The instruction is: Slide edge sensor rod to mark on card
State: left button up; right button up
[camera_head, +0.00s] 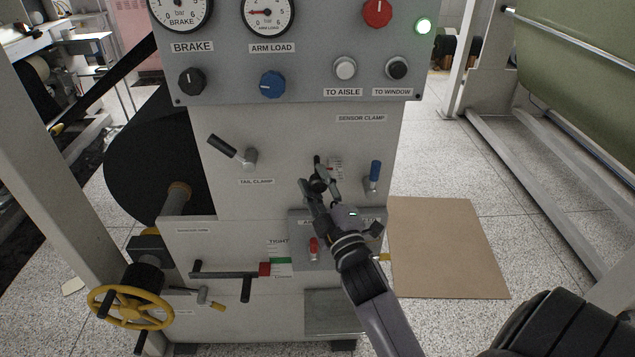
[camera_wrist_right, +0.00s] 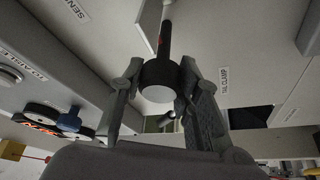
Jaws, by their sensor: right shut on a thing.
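My right gripper (camera_head: 318,182) is in front of the machine's pale front panel, between the tail clamp lever and the blue-handled lever. In the right wrist view its two fingers are closed on either side of the edge sensor rod's dark round knob (camera_wrist_right: 158,76), whose end face is grey. My left gripper is out of view.
The blue-handled lever (camera_head: 374,174) stands close to the right, under the SENSOR CLAMP label (camera_head: 361,118). The tail clamp lever (camera_head: 235,152) juts out to the left. A red-handled lever (camera_head: 313,248) is below. The gauge and knob panel (camera_head: 300,72) overhangs above.

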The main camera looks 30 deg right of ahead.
grip_shut()
jog(key=shift+s+a+p, duration=0.3)
jog(key=shift+s, duration=0.15)
jog(key=o, duration=1.2)
grip_release()
jog(key=v, duration=0.7)
jog(key=shift+s+a, duration=0.1)
jog(key=shift+s, duration=0.1)
